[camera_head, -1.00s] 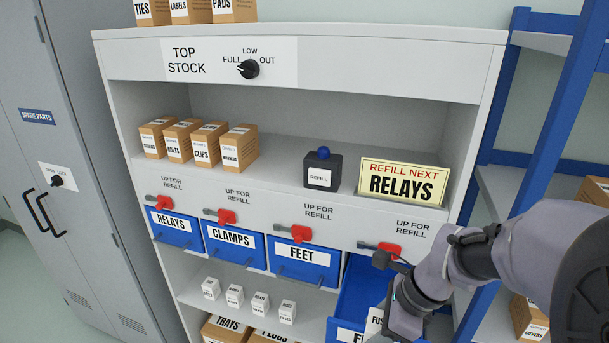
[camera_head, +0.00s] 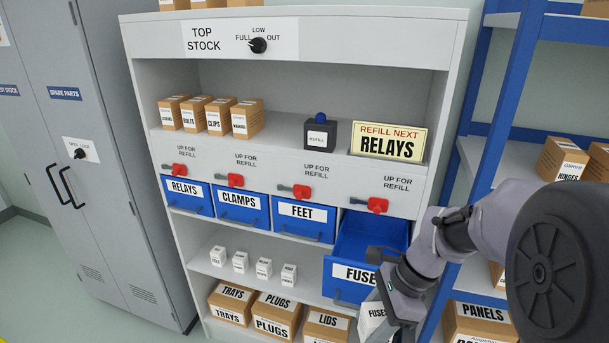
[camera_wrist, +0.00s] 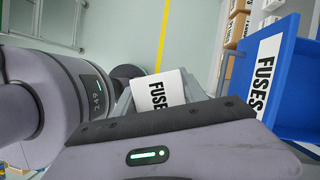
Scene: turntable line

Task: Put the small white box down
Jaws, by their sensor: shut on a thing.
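The small white box (camera_head: 371,319) with a FUSES label is in my gripper (camera_head: 388,302), in front of and below the open drawer's front in the head view. Part of it is hidden by my gripper. In the wrist view the white box (camera_wrist: 170,86) shows tilted beyond the dark gripper edge, with my gripper shut on it. The blue FUSES drawer (camera_head: 343,289) is pulled out. It stands to the right in the wrist view (camera_wrist: 292,100), apart from the box. The inside of the drawer is partly hidden by my arm.
Blue drawers RELAYS (camera_head: 194,207), CLAMPS (camera_head: 247,219) and FEET (camera_head: 304,226) are shut. Several small white boxes (camera_head: 264,268) stand on the shelf below, with free room around them. Brown cartons (camera_head: 273,323) fill the lowest shelf. A blue rack (camera_head: 500,90) stands right.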

